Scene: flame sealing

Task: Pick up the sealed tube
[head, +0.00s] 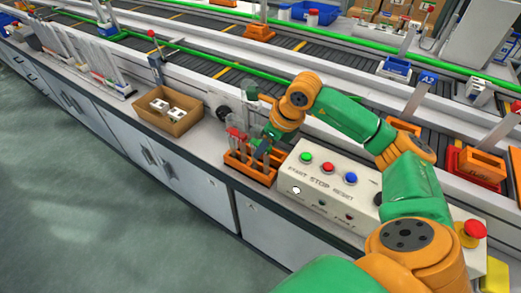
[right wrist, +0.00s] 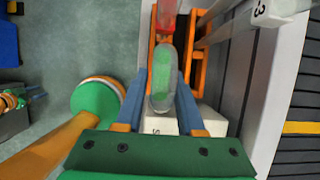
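My right gripper (head: 264,150) points down at the orange tube rack (head: 239,165) at the left end of the button box. In the right wrist view, a clear tube with green contents (right wrist: 162,82) stands between the two blue fingers of my right gripper (right wrist: 163,85). The fingers lie close along both sides of the tube; whether they press on it cannot be told. A tube with red contents (right wrist: 167,18) is just beyond it, and red also shows in the rack in the head view (head: 235,135). My left gripper is not in view.
A white button box (head: 330,185) stands right of the rack. An open cardboard box (head: 169,110) with white parts is on the left. A conveyor (head: 215,65) with green rails runs behind. The bench's front edge is close to the rack.

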